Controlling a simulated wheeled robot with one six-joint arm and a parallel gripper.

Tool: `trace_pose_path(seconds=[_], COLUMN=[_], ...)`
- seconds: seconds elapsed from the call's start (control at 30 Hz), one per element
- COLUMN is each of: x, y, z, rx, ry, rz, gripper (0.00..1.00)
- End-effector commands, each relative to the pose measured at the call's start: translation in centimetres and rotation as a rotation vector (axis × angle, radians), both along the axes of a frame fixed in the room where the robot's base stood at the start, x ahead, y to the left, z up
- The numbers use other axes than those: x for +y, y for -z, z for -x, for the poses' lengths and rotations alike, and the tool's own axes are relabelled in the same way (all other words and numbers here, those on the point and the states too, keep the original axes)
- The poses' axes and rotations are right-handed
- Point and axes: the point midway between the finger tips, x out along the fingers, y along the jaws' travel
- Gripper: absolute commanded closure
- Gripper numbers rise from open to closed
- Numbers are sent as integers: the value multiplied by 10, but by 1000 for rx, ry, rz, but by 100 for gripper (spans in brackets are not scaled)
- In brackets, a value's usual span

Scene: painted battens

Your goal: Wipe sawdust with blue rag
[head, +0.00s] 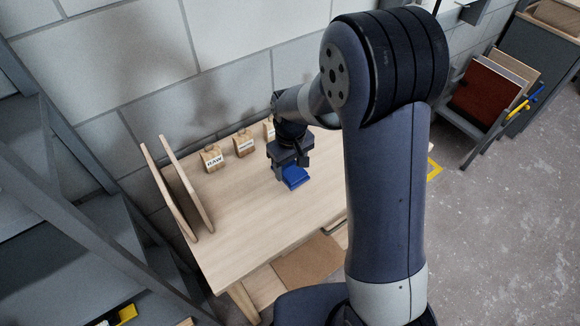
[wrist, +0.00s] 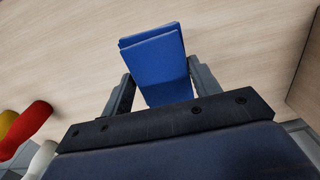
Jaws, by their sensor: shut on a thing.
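The blue rag (head: 295,178) is a folded pad at my gripper (head: 287,168), over the wooden table (head: 240,215). In the wrist view the rag (wrist: 155,62) sits between the two fingers of my gripper (wrist: 160,92), which is shut on it. The rag's far end sticks out past the fingertips, over pale wood. I cannot tell whether the rag touches the tabletop. No sawdust can be made out in either view. My arm hides the right part of the table in the head view.
Wooden blocks with labels, one reading RAW (head: 212,159), stand along the table's wall side. Two upright boards (head: 182,185) stand at its left end. Red (wrist: 34,118) and yellow rounded shapes show at the wrist view's left. The table's front left is clear.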

Motion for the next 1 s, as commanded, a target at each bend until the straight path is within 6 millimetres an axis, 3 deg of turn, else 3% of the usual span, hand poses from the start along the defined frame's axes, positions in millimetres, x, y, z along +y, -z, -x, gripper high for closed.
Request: trace_pose_path(seconds=[0.23,1.0], x=[-1,0], y=[-20,-19], z=[0,3], rx=[-1,-4], ry=[2,-1], rz=[-1,-1], gripper=[63,63])
